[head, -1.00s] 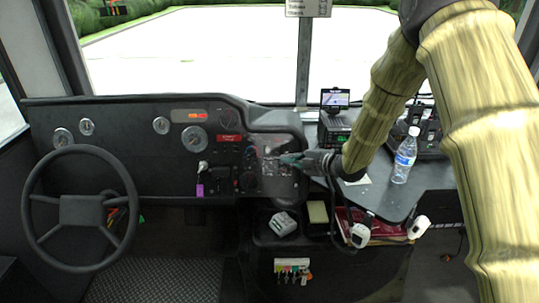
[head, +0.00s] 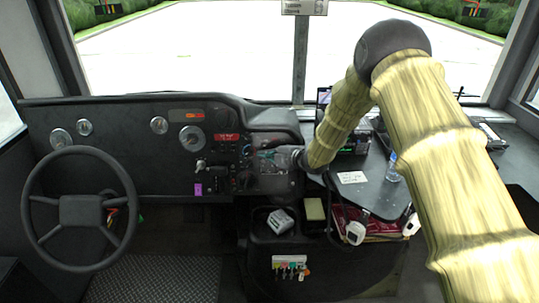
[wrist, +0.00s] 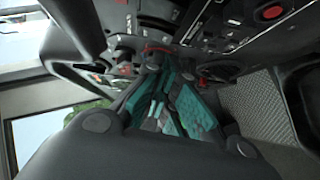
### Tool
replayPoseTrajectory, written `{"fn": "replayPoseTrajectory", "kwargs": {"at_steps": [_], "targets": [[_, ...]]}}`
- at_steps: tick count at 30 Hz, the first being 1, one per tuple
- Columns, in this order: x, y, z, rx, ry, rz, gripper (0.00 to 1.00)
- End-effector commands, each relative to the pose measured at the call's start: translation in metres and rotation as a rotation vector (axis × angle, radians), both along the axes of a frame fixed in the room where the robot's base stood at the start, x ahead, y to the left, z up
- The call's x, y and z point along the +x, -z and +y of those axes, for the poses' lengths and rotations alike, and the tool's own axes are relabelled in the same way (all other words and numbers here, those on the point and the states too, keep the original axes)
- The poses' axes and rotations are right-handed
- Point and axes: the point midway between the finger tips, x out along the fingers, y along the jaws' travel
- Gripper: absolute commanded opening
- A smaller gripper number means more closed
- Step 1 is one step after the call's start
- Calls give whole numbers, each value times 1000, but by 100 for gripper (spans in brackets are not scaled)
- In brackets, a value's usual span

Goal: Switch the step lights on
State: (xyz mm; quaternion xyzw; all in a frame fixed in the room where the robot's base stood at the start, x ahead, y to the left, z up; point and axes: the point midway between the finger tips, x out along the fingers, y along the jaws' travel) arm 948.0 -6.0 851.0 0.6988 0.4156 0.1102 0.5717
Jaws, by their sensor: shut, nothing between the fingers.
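The dark dashboard control panel (head: 268,160) with its switches and knobs is right of the steering wheel in the head view. I cannot tell which control is for the step lights, as labels are too small to read. In the wrist view, part of the panel (wrist: 205,25) fills the top, with a round red button (wrist: 272,12). My gripper (wrist: 160,88) shows its teal finger pads close together, shut and empty, pointing towards the panel. In the head view its fingers are hard to make out against the dark panel; whether they touch a control is unclear.
The steering wheel (head: 82,208) stands at the left. On the right console, a water bottle (head: 393,168) is partly behind my arm, near a paper note (head: 352,177). A white boxy item (head: 280,221) and hanging keys (head: 290,266) are below the panel.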

Motion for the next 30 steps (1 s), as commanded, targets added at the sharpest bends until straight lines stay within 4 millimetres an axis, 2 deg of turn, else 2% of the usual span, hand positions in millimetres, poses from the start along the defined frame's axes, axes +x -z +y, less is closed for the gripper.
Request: {"fn": "replayPoseTrajectory", "kwargs": {"at_steps": [7, 20, 29, 30], "targets": [[12, 6, 0, 0, -1, -1, 0], [13, 7, 0, 0, -1, -1, 0], [17, 16, 0, 0, -2, -50, 0], [17, 12, 0, 0, -2, -54, 0]]}}
